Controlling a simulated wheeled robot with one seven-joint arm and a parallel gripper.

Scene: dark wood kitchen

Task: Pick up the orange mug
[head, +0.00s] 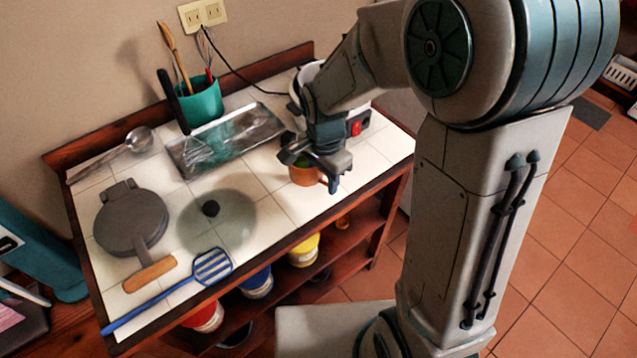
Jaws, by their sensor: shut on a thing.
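The orange mug (303,176) is near the front right of the white tiled counter top (275,209). My gripper (318,172) reaches down over it from above and is shut on it. The gripper's fingers and wrist hide the mug's top and right part. I cannot tell whether the mug's base touches the tiles or is slightly above them.
A glass lid (216,222), a grey press (131,218) and a blue slotted spatula (212,267) lie to the left. A metal tray (226,141) and a teal utensil cup (201,101) stand behind. A white pot (306,77) is behind my gripper. Tiles in front are clear.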

